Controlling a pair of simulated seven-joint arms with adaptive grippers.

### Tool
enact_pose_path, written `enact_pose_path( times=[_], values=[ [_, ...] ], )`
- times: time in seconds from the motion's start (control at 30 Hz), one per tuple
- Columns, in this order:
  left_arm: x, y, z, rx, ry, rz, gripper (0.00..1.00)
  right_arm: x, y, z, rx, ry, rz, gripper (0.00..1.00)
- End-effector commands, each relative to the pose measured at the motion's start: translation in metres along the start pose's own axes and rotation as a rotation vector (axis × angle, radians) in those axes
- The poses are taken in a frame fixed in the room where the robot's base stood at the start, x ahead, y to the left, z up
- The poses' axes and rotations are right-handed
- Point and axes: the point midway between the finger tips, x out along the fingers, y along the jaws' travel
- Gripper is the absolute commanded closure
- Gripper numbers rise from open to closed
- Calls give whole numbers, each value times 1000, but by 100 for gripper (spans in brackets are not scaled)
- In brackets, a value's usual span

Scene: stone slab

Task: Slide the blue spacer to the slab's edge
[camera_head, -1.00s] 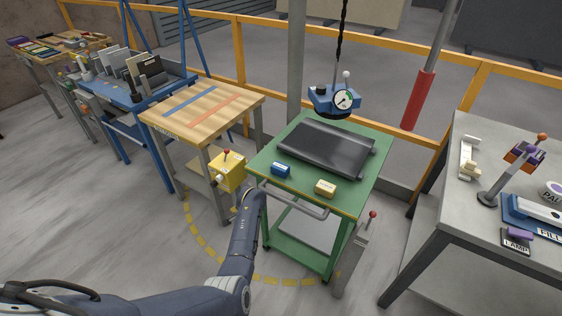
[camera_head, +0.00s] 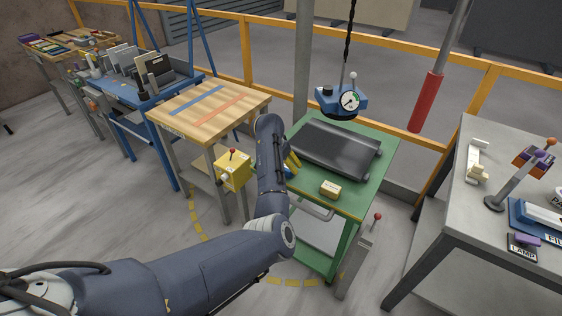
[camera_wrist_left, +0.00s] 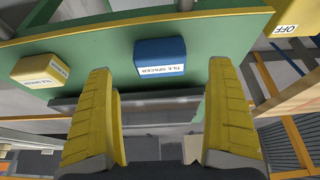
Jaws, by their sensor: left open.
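The blue spacer (camera_wrist_left: 160,56), labelled "TILE SPACER", lies on the green cart top in the left wrist view. In the head view only a sliver of it (camera_head: 288,171) shows behind my arm. The dark grey slab (camera_head: 335,148) lies on the cart behind the spacer. My left gripper (camera_head: 292,162) is over the cart's left side, its yellow fingers partly hidden by the arm. In the wrist view the fingers are spread wide, one on each side of the spacer in the picture, with nothing held. Contact cannot be told.
A cream spacer (camera_head: 330,189) lies on the green cart (camera_head: 352,207), near its front edge. A yellow switch box (camera_head: 234,171) is left of the cart. A blue gauge device (camera_head: 342,102) hangs on a chain above the slab's far side. A grey table (camera_head: 480,230) stands right.

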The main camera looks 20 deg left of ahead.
Motion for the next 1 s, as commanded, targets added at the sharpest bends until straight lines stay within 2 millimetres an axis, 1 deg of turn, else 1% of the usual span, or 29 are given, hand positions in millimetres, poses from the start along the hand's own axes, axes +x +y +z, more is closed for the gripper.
enact_pose_path(
  times=[0.03, 0.2, 0.4, 0.6, 0.93, 0.97, 1.0],
  values=[
    [7, 0, 2, 1, -4, 0, 11, 0, 0, 0, 0, 0, 0, 56],
    [29, -1, 1, 1, -3, -1, 11, 0, 0, 0, 0, 0, 0, 56],
    [47, 0, 1, 2, -3, -1, 11, 0, 0, 0, 0, 0, 0, 56],
    [55, 0, 1, 2, -2, -2, 11, 0, 0, 0, 0, 0, 0, 56],
    [57, -1, 1, 2, -1, -2, 11, 0, 0, 0, 0, 0, -1, 56],
    [57, -1, 1, 2, -1, -2, 14, 0, 0, 0, 0, 0, 0, 56],
    [57, 0, 1, 2, -1, -2, 18, 0, 0, 0, 0, 0, -1, 56]
  ],
)
